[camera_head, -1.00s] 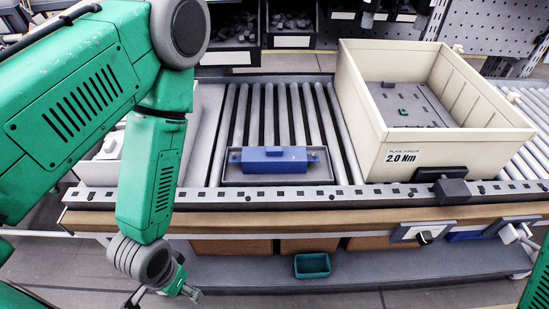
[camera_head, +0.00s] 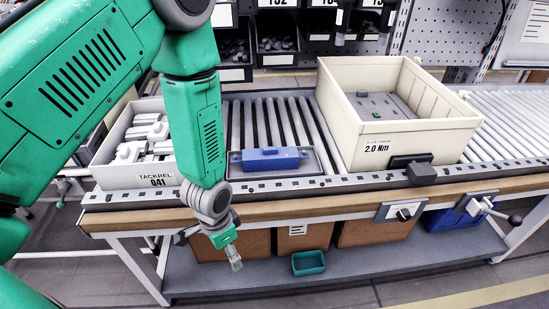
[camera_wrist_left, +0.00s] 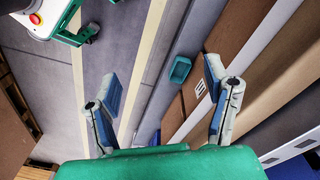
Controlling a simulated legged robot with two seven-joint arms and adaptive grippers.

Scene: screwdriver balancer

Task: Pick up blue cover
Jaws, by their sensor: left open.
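The blue cover (camera_head: 270,159) lies in a shallow grey tray (camera_head: 310,172) on the roller conveyor, near the front rail. My left gripper (camera_head: 236,263) hangs in front of the bench, below its wooden front edge and to the lower left of the cover. In the left wrist view the two fingers of the left gripper (camera_wrist_left: 160,100) are spread wide with nothing between them. The cover is not visible in the left wrist view. My right gripper is not in these frames.
A large beige box (camera_head: 437,140) marked 2.0 Nm stands right of the cover. A white bin (camera_head: 115,178) of light parts is at left, partly behind my arm. The wooden bench edge (camera_head: 300,203) runs across the front. A green bin (camera_head: 308,263) sits on the lower shelf.

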